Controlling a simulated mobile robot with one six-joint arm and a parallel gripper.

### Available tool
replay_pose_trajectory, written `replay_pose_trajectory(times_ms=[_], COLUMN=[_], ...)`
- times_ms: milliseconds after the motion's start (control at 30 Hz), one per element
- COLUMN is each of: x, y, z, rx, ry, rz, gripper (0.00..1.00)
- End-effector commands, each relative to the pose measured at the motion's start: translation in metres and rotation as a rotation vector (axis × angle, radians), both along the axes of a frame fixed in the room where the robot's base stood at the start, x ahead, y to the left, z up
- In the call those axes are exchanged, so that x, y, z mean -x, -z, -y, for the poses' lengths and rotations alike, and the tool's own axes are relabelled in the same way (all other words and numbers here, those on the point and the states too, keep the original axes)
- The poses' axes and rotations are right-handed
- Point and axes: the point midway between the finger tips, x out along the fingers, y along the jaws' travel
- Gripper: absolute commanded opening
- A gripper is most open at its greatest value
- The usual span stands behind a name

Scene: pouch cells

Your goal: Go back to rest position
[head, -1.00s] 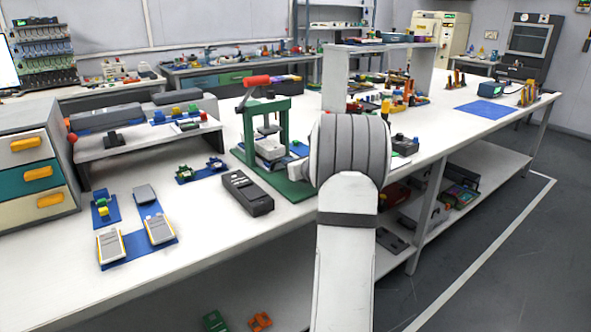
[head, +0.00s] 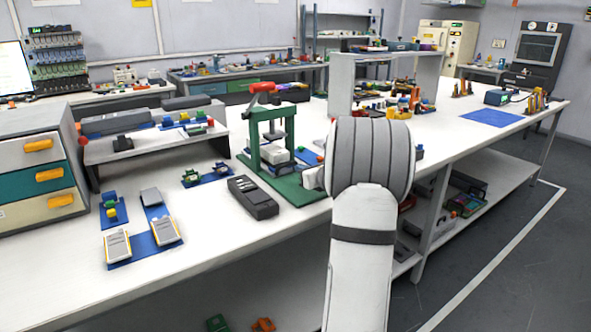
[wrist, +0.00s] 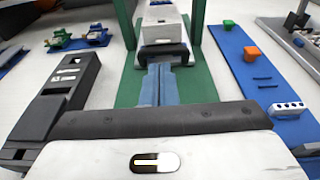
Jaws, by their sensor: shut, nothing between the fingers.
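My gripper (wrist: 160,70) is in the wrist view, its two blue-grey fingers together with nothing between them. It points toward the green press, over its base (wrist: 128,88). In the head view my arm hides most of the gripper, at the right side of the press (head: 252,140). The press has a red handle (head: 262,87) and a white block (head: 275,154) inside its frame. The white block also shows beyond my fingertips in the wrist view (wrist: 162,28). I cannot tell the exact gap between fingertips and block.
A black device (head: 252,197) lies left of the press. A drawer unit (head: 38,165) stands at the far left. A blue mat (wrist: 265,85) with small parts lies right of my gripper.

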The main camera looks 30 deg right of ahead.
Motion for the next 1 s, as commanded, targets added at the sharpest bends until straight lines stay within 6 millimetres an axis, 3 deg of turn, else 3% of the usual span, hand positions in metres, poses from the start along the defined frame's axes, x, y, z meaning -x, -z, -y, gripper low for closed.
replay_pose_trajectory(times_ms=[100, 333, 500, 767, 867, 967, 1000], x=[0.031, 0.072, 0.084, 0.085, 0.082, 0.079, 0.080], y=[-0.009, -0.015, -0.016, -0.018, -0.027, -0.045, -0.053], z=[0.003, 0.003, 0.003, -0.001, -0.022, -0.072, -0.099], rx=[0.000, 0.000, -0.001, 0.005, 0.052, 0.169, 0.238], ry=[0.006, 0.005, 0.003, -0.006, -0.064, -0.206, -0.288], rz=[-0.001, -0.002, -0.002, -0.006, -0.026, -0.072, -0.095], gripper=[0.00, 0.00, 0.00, 0.00, 0.00, 0.00, 0.00])
